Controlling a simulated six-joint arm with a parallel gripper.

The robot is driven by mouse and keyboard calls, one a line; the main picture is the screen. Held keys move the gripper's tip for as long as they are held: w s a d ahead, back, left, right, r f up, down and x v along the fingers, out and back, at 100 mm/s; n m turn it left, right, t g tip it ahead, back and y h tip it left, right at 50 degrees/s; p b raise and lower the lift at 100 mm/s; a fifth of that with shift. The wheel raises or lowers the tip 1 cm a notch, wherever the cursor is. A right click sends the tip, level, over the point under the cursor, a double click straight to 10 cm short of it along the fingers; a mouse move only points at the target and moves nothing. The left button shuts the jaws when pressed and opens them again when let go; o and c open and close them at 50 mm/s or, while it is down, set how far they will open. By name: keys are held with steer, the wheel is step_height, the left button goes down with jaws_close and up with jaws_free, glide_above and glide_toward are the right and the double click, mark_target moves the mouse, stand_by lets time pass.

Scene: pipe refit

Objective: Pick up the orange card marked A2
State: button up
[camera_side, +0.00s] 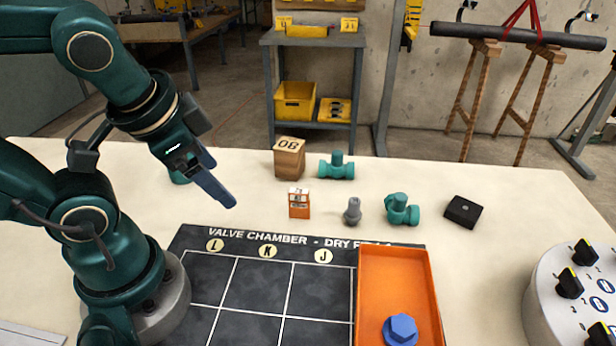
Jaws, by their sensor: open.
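The orange card (299,203) stands upright on the cream table, just beyond the dark grid board. It has a white upper part with small dark marking that I cannot read clearly. My gripper (226,196) is to the left of the card and above the table, tilted down to the right. Its jaws are open with nothing between them. A clear gap separates it from the card.
A wooden block (289,158), green valve (337,166), grey fitting (352,211), second green valve (402,209) and black box (463,211) stand around the card. A knob panel (545,290) is at right. The grid board (255,290) is empty.

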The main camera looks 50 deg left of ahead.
steer(key=w+a+f+m+g+y, duration=0.2)
steer(key=a+m+y, duration=0.25)
steer(key=m, duration=0.25)
steer(key=m+t+y, duration=0.4)
steer(key=m+t, duration=0.1)
steer(key=m, duration=0.8)
glide_above(298, 197)
steer(key=s+a, duration=0.2)
steer(key=s, duration=0.1)
step_height(298, 197, down, 4)
steer(key=d+f+m, duration=0.1)
steer(key=d+f+m+t, duration=0.1)
steer(key=m, duration=0.1)
steer(key=d+f+m+h, duration=0.1)
steer(key=d, duration=0.1)
steer(key=shift+w+m+t, duration=0.3)
steer(key=shift+w, duration=0.05)
steer(key=shift+s+d+f+m, duration=0.15)
steer(key=shift+d+f+m, duration=0.1)
steer(key=shift+f+m, duration=0.2)
steer(key=shift+x, duration=2.45)
jaws_close()
